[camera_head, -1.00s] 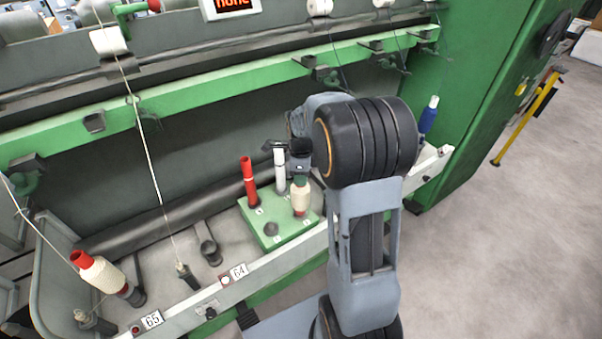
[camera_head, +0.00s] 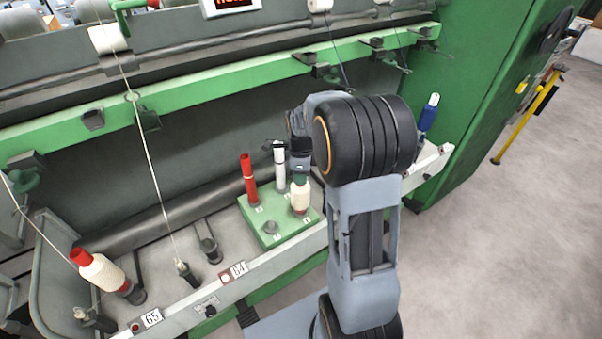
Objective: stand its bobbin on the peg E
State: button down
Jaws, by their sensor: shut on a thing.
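A white tube-shaped bobbin (camera_head: 281,172) stands upright on a small green block (camera_head: 268,240) on the machine's shelf. My gripper (camera_head: 280,147) is at its top, with a dark finger across it, and appears shut on it. My wrist hides part of the grip. A red bobbin (camera_head: 249,182) stands upright at the block's left. A cream bobbin with a green top (camera_head: 300,197) stands at the right, just under my wrist. A low empty round seat (camera_head: 270,228) is at the block's front. Small labels on the block are too small to read, so I cannot tell which peg is E.
A cream bobbin with a red end (camera_head: 98,269) leans at the left near plate 65 (camera_head: 152,317). A blue bobbin (camera_head: 429,113) stands right of my arm. A green rail (camera_head: 190,92) runs above the shelf, and a yarn (camera_head: 150,165) hangs left of the block.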

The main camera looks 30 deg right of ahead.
jog(key=c, duration=0.7)
grip_release()
notch_tip(320, 180, up, 14)
jog(key=shift+f+p, duration=0.1)
jog(key=shift+p, duration=0.25)
jog(key=s+a+n+t, duration=0.1)
jog(key=s+a+n, duration=0.2)
jog(key=s+n, duration=0.2)
jog(key=s+a+f+n+t+p, duration=0.1)
jog(key=s+a+n, duration=0.2)
jog(key=n, duration=0.8)
jog(key=s+a+f+n+t+p, duration=0.1)
jog(key=s+a+n, duration=0.2)
jog(key=s+n, duration=0.5)
jog(key=shift+a+t, duration=0.3)
